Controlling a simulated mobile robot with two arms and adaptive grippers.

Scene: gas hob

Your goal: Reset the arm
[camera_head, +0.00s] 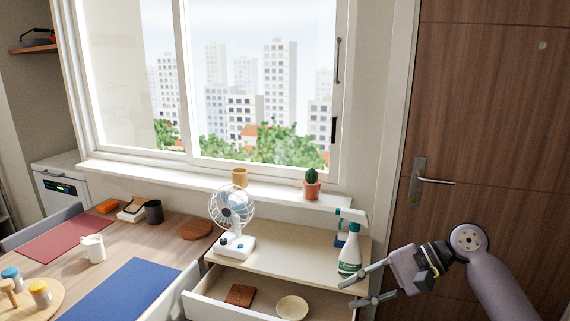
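My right gripper (347,293) comes in from the right side of the head view. Its two fingers point left and are spread apart, with nothing seen between them. Its fingertips are in front of the cabinet (290,255), near the right end of the open drawer (215,308). A white and green spray bottle (350,256) stands on the cabinet top just behind the upper finger in the picture. I cannot tell whether they touch. My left gripper is not in view.
A white fan (234,222) stands on the cabinet. The drawer holds a brown item (240,295) and a pale bowl (292,307). A table (170,235) with a mug (93,248) is on the left. A potted cactus (312,186) sits on the sill. A door (490,110) is behind my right arm.

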